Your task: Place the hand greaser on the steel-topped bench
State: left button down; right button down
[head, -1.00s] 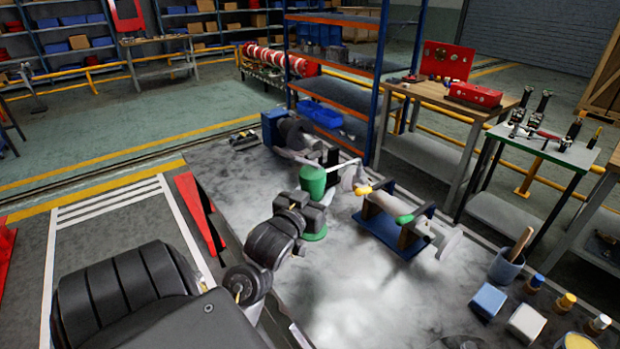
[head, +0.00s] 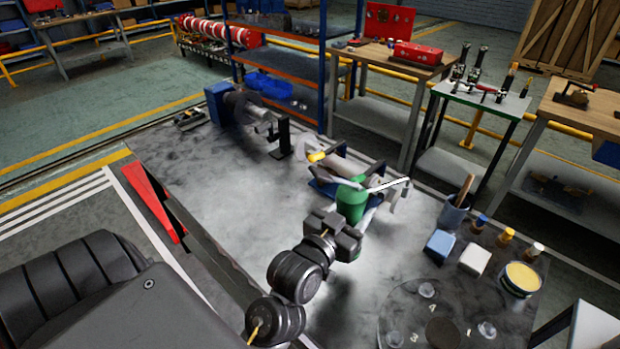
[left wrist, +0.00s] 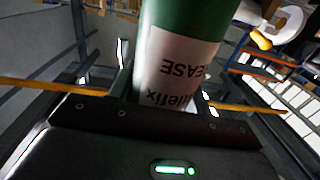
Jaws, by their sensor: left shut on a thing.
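The hand greaser has a green barrel (head: 352,203) and is held roughly upright by my left gripper (head: 350,224), in front of the machine parts in the head view. In the left wrist view its green barrel with a white "GREASE" label (left wrist: 175,65) rises between the fingers, which are shut on it. A thin pale rod shows beside the barrel in the head view; I cannot tell whether it belongs to the greaser. A bench with a grey, steel-like top (head: 478,101) and green edge stands at the upper right, apart from the greaser. My right gripper is not in view.
The grey slab (head: 205,175) carries machine parts, a tool pot (head: 453,216), small blocks and a yellow-topped tin (head: 521,278). Several upright tools and a red-handled tool occupy the grey-topped bench. Wooden-topped benches (head: 400,58) flank it. A yellow rail (head: 470,138) passes behind.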

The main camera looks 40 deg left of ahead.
aim_at(226, 194)
jog(key=k, duration=1.25)
jog(key=u, duration=0.6)
jog(key=i, duration=1.15)
jog(key=z, duration=0.2)
